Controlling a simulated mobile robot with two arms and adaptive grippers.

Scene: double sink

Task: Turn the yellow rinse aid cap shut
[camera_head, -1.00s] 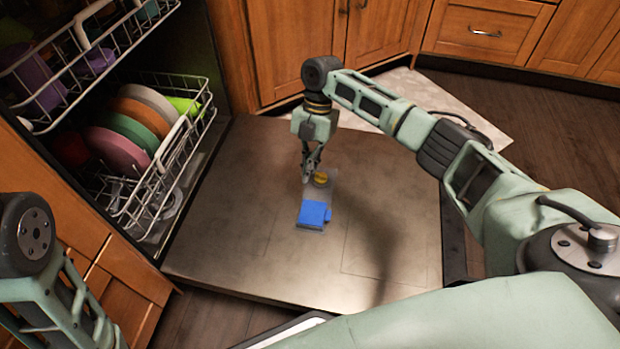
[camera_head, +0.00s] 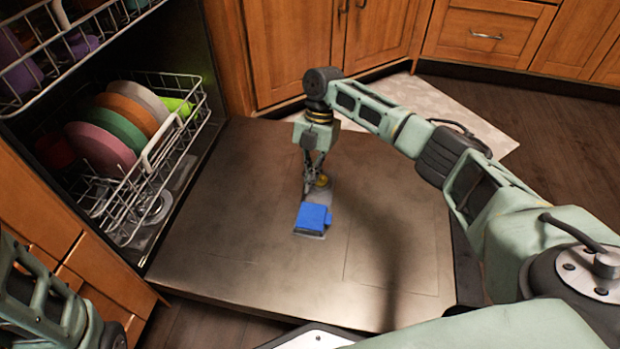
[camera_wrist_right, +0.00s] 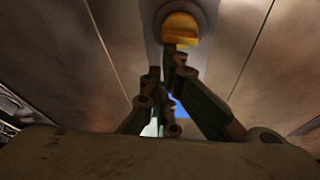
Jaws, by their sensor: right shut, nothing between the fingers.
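The yellow rinse aid cap (camera_head: 322,181) sits on the grey dispenser panel of the open dishwasher door (camera_head: 240,200). In the right wrist view the cap (camera_wrist_right: 181,28) is round with a raised grip, just beyond my fingertips. My right gripper (camera_head: 309,188) is shut and empty, pointing down beside the cap, on its left in the head view. In the wrist view the gripper (camera_wrist_right: 166,68) partly overlaps the cap's near edge; I cannot tell whether they touch. The blue dispenser lid (camera_head: 313,217) is just nearer than the cap. My left gripper is out of view; only part of the left arm shows.
The lower rack (camera_head: 150,165) with several coloured plates stands left of the door, and the upper rack (camera_head: 75,45) is above it. Wooden cabinets (camera_head: 300,50) stand behind. The door surface right of the dispenser is clear.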

